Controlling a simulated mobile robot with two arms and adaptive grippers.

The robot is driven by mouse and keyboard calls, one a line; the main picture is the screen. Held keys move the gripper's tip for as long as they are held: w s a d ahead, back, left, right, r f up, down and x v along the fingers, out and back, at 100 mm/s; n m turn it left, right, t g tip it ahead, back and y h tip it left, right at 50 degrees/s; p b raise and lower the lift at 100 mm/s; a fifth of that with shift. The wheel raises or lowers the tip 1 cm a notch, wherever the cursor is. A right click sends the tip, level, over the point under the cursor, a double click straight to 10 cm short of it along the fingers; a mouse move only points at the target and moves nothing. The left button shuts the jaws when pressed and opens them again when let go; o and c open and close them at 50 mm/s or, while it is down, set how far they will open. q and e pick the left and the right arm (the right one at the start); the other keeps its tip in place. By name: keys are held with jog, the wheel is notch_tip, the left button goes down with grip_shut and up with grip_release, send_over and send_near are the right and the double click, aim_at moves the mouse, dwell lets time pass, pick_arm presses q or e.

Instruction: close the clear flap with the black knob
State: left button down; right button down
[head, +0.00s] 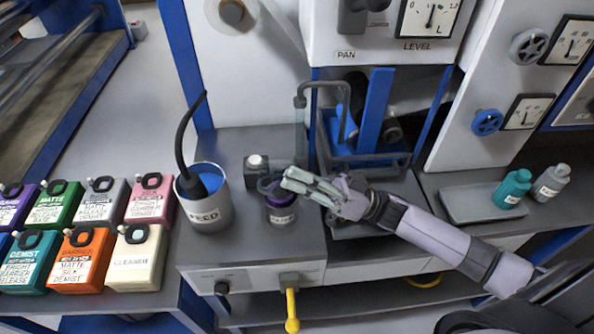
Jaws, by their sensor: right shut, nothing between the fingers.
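I cannot clearly make out the clear flap with its black knob. A faint see-through upright strip shows beside the bent grey pipe (300,95), left of the blue pan unit (376,125), but I cannot tell whether it is the flap. My right gripper (288,180) reaches in from the lower right. Its fingers are shut and empty, above a small grey cup with purple contents (281,213), and hide part of it. My left gripper is not in view.
A FEED pot (207,213) with a black hose stands left of the cup. A small dark block with a white cap (257,166) sits behind it. Several coloured jugs (77,259) fill the left bench. A tray (465,204) with a teal bottle (512,188) lies right.

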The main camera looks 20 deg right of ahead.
jog(key=shift+s+a+f+n+g+y+b, duration=0.1)
jog(key=shift+s+f+n+g+y+b, duration=0.1)
jog(key=shift+s+f+n+g+b, duration=0.35)
jog(key=shift+s+a+f+n+g+y+b, duration=0.1)
jog(key=shift+f+n+g+y+b, duration=0.15)
jog(key=shift+n, duration=0.6)
